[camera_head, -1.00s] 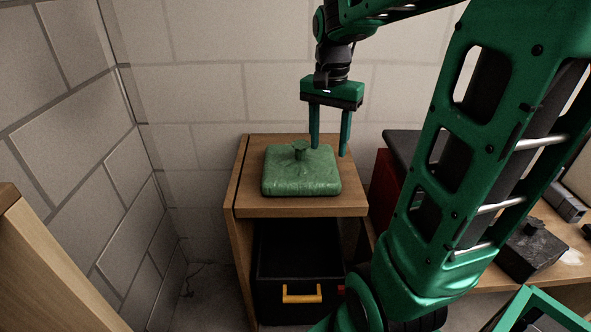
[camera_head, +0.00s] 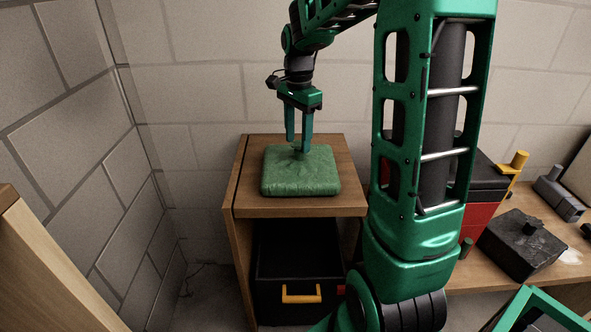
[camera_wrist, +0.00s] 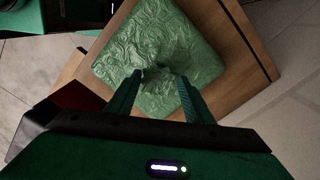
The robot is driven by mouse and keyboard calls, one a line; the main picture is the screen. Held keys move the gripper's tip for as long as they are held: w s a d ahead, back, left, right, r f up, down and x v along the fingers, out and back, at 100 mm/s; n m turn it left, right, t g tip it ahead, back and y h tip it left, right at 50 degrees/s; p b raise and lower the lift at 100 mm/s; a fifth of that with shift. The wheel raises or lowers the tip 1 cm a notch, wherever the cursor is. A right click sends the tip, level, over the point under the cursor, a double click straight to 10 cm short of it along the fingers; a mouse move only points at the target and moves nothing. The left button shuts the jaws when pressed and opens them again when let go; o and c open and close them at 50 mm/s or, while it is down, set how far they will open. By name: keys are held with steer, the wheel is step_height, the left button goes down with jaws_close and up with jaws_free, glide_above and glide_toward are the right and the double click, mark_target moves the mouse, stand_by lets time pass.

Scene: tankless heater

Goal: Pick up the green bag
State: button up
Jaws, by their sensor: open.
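The green bag (camera_head: 301,172) is a squarish, crinkled bag lying flat on top of a small wooden cabinet (camera_head: 258,207). A short knob-like neck rises from its middle. My gripper (camera_head: 298,150) points down over the bag, with its two fingers open on either side of the neck, which they partly hide. In the wrist view the bag (camera_wrist: 150,50) fills the upper middle, and my gripper (camera_wrist: 158,82) has its fingertips apart near the crinkled centre. I cannot tell whether the fingers touch the bag.
A black bin with a yellow handle (camera_head: 302,294) sits in the cabinet below. A wooden bench (camera_head: 520,265) at right holds a dark box (camera_head: 520,245) and a red-and-black toolbox (camera_head: 478,208). Block walls stand behind and at left.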

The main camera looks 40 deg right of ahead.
mark_target(299, 147)
step_height(299, 147, down, 5)
steer(key=shift+s+d+r, duration=0.1)
steer(key=shift+c, duration=0.2)
jaws_close()
steer(key=shift+r, duration=0.4)
step_height(299, 147, up, 4)
steer(key=shift+f, duration=0.2)
steer(key=s+a+r, duration=0.6)
steer(key=s, duration=0.3)
steer(key=shift+s+a+r, duration=0.25)
steer(key=shift+a+r, duration=0.05)
steer(key=shift+a, duration=0.1)
